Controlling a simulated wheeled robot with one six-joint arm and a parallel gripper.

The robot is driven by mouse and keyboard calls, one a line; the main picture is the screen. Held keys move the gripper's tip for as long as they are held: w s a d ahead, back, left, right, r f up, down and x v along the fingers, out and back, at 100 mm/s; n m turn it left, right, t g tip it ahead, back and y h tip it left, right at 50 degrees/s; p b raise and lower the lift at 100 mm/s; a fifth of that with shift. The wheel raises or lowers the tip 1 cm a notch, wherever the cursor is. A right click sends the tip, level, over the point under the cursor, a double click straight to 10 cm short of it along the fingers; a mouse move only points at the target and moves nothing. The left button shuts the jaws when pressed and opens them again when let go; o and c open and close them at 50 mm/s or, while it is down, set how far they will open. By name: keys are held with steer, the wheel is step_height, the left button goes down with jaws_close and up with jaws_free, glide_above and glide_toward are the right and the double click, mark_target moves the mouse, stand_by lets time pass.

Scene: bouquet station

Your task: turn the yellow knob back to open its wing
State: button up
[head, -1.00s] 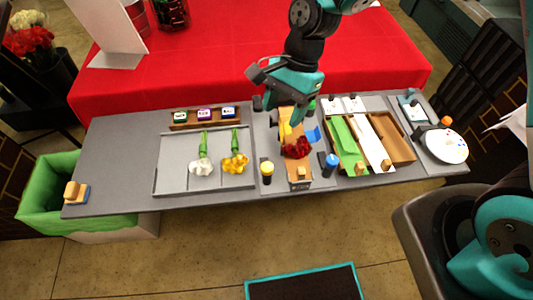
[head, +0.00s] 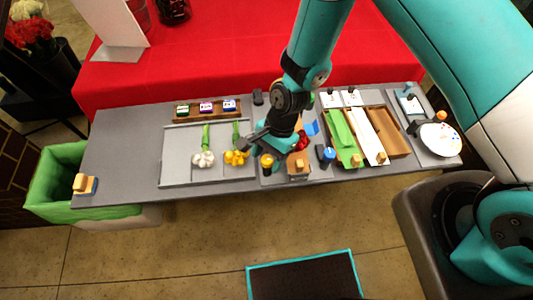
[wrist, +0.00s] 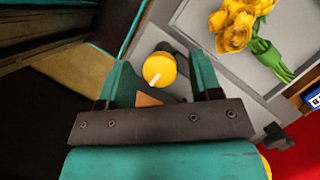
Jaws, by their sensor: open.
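The yellow knob (head: 267,161) tops a short dark post at the front edge of the grey table, left of the wooden holder (head: 299,170). The red flower (head: 302,142) is partly hidden. A blue wing (head: 312,128) shows; my arm hides the yellow wing.
A blue knob (head: 329,154) stands right of the holder. Yellow flowers (head: 236,157) and white flowers (head: 203,159) lie on the grey tray (head: 176,172) to the left. Green and white sheets lie in a wooden rack (head: 397,145) to the right.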

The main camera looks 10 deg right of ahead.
steer(key=c, duration=0.9)
steer(key=shift+a, duration=0.1)
